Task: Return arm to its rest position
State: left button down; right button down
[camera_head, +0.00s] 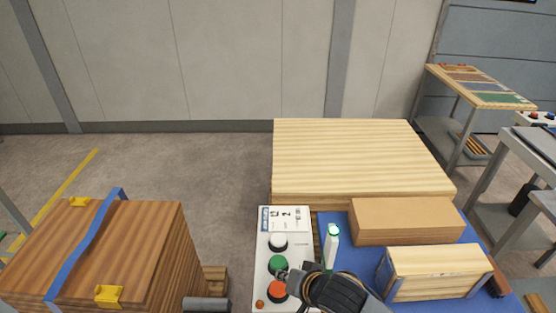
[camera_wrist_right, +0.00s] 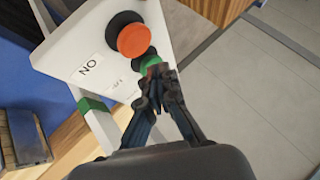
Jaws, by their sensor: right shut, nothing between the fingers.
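My right gripper (camera_head: 284,275) is at the bottom middle of the head view, with its arm coming in from the lower right. Its fingers are closed together and hold nothing. It is over the white control panel (camera_head: 263,264), beside the green button (camera_head: 278,264) and the red button (camera_head: 278,291). In the right wrist view, the closed fingertips (camera_wrist_right: 158,88) overlap the green button (camera_wrist_right: 149,62), close to the red button (camera_wrist_right: 133,41). I cannot tell whether they touch the panel. My left gripper is not in view.
A large pale wood slab (camera_head: 350,155) lies behind. Bare floor (camera_head: 225,195) lies between.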

jog(key=s+d+f+n+g+h, duration=0.2)
jog(key=s+d+h, duration=0.1)
jog(key=s+d, duration=0.7)
jog(key=s+d+f+n+g+h, duration=0.2)
jog(key=s+d, duration=0.7)
jog(key=s, duration=0.2)
notch_tip(320, 180, down, 32)
jog(key=s+g+b, duration=0.1)
jog(key=b, duration=0.4)
jog(key=s+d+f+g+b, duration=0.1)
jog(key=s+d+f+b, duration=0.2)
jog(key=s+f, duration=1.3)
notch_tip(320, 180, down, 4)
jog(key=shift+s+r+b, duration=0.15)
jog(key=shift+s+b, duration=0.2)
jog(key=shift+b, duration=0.25)
